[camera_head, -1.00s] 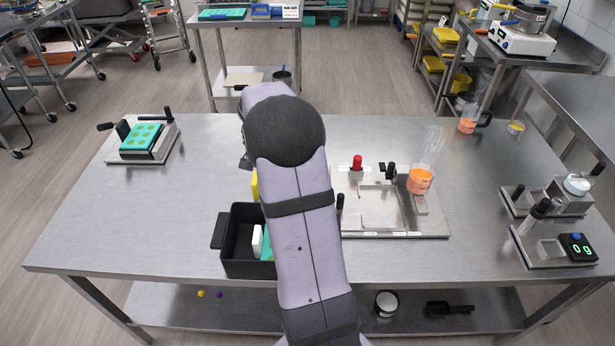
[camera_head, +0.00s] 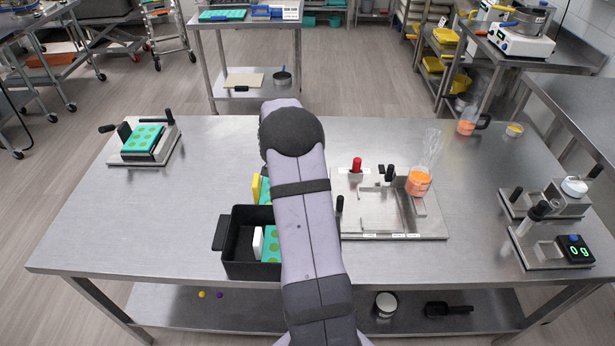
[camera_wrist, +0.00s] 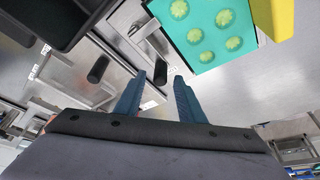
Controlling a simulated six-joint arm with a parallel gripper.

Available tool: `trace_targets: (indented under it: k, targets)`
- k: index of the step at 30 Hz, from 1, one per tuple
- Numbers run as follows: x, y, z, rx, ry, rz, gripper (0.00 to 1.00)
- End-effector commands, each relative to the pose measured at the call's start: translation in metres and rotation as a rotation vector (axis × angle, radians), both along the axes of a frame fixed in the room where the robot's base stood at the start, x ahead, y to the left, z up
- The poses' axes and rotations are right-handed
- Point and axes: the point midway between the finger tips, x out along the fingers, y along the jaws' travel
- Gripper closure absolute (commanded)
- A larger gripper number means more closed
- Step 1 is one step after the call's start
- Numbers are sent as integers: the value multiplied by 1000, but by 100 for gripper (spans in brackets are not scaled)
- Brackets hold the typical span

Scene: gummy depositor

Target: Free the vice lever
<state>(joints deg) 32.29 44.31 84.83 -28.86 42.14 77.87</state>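My gripper (camera_wrist: 158,78) shows in the wrist view with its two blue fingers apart; in the head view my arm hides it. A dark upright handle (camera_wrist: 160,72) appears between the fingertips; I cannot tell whether they touch it. Another black handle (camera_wrist: 98,69) stands to its left. In the head view, a black handle (camera_head: 340,204) stands at the left edge of the metal fixture (camera_head: 432,228), partly beside my arm. A separate clamp-like plate (camera_head: 150,160) at the left holds a teal mould (camera_head: 143,139) and has black handles (camera_head: 107,128). I cannot tell which handle is the vice lever.
A black bin (camera_head: 240,262) holds a white block and a teal mould (camera_head: 271,245). A yellow item (camera_head: 256,187) stands behind it. A red knob (camera_head: 357,164) and an orange-filled vessel (camera_head: 419,182) stand on the fixture. The left middle tabletop is clear.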

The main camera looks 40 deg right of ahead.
Motion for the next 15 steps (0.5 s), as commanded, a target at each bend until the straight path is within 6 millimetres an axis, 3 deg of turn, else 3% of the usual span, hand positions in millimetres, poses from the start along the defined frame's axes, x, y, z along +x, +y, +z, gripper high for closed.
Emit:
trace_targets:
  k: [6, 15]
  targets:
    - [-1, -5, -13, 1, 1, 0, 64]
    - [0, -6, -15, 0, -1, 0, 64]
